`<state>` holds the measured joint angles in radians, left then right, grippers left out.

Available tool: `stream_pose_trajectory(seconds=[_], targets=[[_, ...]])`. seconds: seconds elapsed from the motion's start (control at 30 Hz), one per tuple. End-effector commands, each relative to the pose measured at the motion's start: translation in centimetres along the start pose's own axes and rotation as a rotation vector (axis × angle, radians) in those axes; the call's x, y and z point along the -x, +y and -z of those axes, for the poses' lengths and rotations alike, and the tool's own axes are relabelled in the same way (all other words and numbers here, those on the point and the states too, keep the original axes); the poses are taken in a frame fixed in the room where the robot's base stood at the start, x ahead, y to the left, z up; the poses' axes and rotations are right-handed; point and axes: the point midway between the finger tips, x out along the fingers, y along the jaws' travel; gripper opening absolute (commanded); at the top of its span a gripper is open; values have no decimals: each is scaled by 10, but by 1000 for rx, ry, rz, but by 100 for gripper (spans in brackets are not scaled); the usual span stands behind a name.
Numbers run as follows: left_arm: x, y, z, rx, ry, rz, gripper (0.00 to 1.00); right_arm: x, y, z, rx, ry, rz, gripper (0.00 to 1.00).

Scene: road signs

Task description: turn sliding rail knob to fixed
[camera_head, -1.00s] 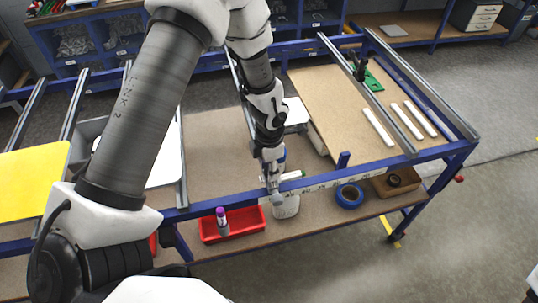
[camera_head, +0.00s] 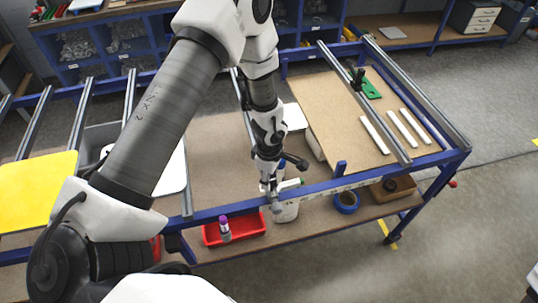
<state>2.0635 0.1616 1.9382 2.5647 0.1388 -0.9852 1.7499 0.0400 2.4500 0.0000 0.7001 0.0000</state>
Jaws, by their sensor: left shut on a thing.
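My left gripper (camera_head: 270,188) reaches down to the front blue rail of the frame (camera_head: 320,186), near the middle of the picture. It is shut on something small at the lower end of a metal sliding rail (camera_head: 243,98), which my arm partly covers. The knob itself is hidden by the gripper, so its setting cannot be told. A dark knob-like part (camera_head: 296,163) sticks out to the right just above the fingers; whether it belongs to my gripper or the rail is unclear. My right gripper is not in view.
A red tray (camera_head: 250,226) with a purple-capped bottle (camera_head: 224,230) sits below the front rail. A white container (camera_head: 286,212), blue tape roll (camera_head: 346,203) and brown box (camera_head: 393,188) stand nearby. A yellow sign (camera_head: 38,190) lies at left. A board (camera_head: 325,105) with white strips lies at right.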

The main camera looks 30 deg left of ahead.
Motion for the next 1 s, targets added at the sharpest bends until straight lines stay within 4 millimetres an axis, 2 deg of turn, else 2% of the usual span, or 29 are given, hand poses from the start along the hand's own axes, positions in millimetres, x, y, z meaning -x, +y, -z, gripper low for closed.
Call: stream_pose_trajectory(seconds=[0.03, 0.3, 0.7, 0.73, 0.8, 1.0], targets=[[-4, -6, 0, -20, 3, 14, 4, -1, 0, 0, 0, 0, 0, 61], [-4, -6, 1, -87, 3, 16, 4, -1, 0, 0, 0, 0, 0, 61], [-3, -7, 1, -94, 3, 17, 4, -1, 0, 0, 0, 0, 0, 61], [-3, -7, 1, -94, 3, 17, 42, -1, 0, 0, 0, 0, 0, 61], [-3, -6, 1, -94, 3, 16, 64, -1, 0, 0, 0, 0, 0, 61], [-2, -4, 0, -93, 2, 10, 64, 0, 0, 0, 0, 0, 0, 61]])
